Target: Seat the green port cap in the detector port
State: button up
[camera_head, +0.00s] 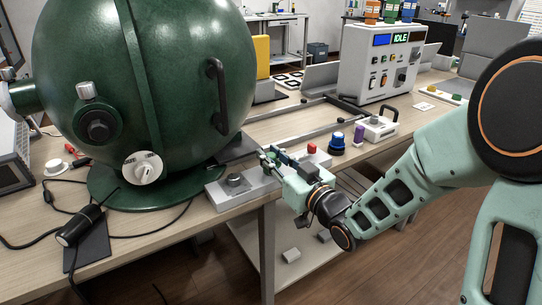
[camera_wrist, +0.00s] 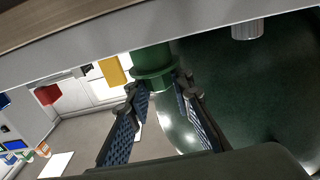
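The green port cap (camera_wrist: 152,62) is a dark green stepped cylinder on a grey block (camera_head: 240,190), seen in the wrist view, which looks tilted nearly upside down. My gripper (camera_wrist: 158,84) has its two fingers apart, one on each side of the cap's end; I cannot tell whether they touch it. In the head view my gripper (camera_head: 268,157) is over the grey block and hides most of the cap. The big green sphere (camera_head: 185,50) stands to the left. A dark round port fitting (camera_head: 98,126) is on its front; I cannot tell if this is the detector port.
A red button (camera_head: 311,148), a blue-topped item (camera_head: 337,140) and a small grey box (camera_head: 376,129) stand to the right. The sphere's black handle (camera_head: 217,95) juts out above my gripper. A black lamp (camera_head: 80,225) and cables lie left.

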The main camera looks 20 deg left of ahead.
jog(key=o, duration=0.3)
jog(key=shift+o, duration=0.2)
jog(key=shift+r, duration=0.1)
jog(key=p+v, duration=1)
jog(key=p, duration=0.2)
jog(key=shift+s+d+f, duration=0.15)
jog(key=shift+s+f, duration=0.15)
